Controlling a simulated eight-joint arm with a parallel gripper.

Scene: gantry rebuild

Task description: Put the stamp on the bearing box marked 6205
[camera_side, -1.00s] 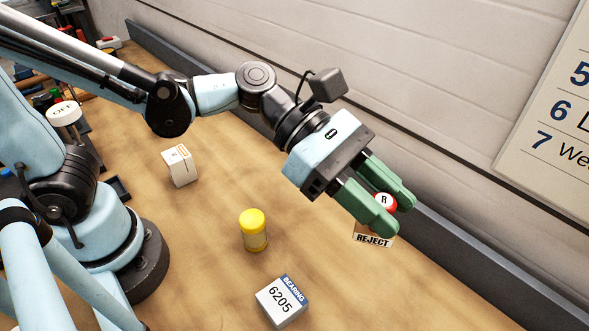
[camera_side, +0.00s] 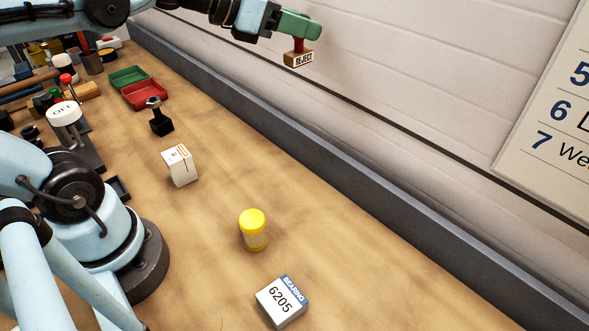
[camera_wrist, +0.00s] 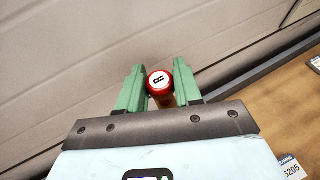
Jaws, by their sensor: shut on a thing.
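The stamp (camera_side: 299,57) has a REJECT label on its wooden base and a dark red handle. My gripper (camera_side: 304,27) has green fingers shut on the stamp's handle and holds it high above the bench, near the back wall. In the wrist view the stamp's red cap with a letter R (camera_wrist: 159,82) sits between the fingers (camera_wrist: 160,90). The white bearing box marked 6205 (camera_side: 281,302) lies on the bench at the front, label up. Its corner shows in the wrist view (camera_wrist: 291,167). The stamp is well apart from it.
A yellow-capped jar (camera_side: 253,231) stands just behind the 6205 box. A white box (camera_side: 180,167) and a black-based stamp-like object (camera_side: 160,119) stand farther back. Red (camera_side: 146,95) and green (camera_side: 127,76) trays lie at the back left. The bench right of the jar is clear.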

